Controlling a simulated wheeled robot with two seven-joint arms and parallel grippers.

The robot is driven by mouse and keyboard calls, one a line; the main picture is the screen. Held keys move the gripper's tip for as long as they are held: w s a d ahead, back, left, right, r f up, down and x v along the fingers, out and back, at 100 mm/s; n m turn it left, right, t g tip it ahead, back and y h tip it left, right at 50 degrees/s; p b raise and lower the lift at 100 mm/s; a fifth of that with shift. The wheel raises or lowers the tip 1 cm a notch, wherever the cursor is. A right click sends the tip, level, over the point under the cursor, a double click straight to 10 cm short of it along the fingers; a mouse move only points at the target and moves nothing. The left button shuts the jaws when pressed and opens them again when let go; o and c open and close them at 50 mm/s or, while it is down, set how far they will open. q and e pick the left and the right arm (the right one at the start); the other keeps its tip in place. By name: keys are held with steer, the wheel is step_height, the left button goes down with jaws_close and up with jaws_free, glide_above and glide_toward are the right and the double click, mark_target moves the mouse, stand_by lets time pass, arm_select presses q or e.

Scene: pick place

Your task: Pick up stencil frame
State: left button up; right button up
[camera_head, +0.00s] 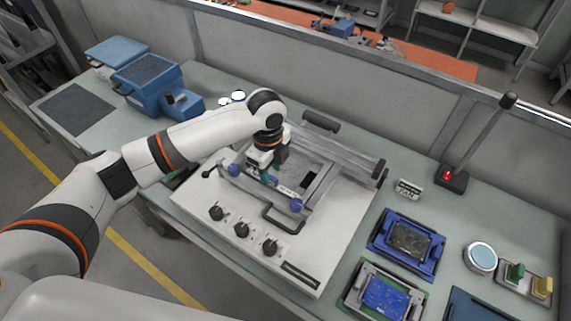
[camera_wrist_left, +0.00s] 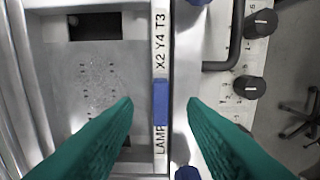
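The stencil frame (camera_head: 292,177) is a grey metal plate with a dark rectangular opening, lying in the white printer (camera_head: 255,218). In the left wrist view the frame (camera_wrist_left: 98,88) shows tiny holes, and a label strip with "X2 Y4 T3" and "LAMP" runs along its edge. My left gripper (camera_head: 268,179) points down over the near edge of the frame. In the left wrist view its teal fingers (camera_wrist_left: 160,103) are apart, one on either side of the labelled edge. I cannot tell whether they touch it. My right gripper is not in view.
Black knobs (camera_head: 241,230) and a black handle (camera_head: 283,219) sit on the printer's near side. A blue fixture (camera_head: 379,249) and a second fixture (camera_head: 352,305) stand to the right. Blue boxes (camera_head: 150,82) stand at the left.

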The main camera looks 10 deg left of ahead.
arm_select(q)
steer(key=shift+f, duration=1.4)
jaws_close()
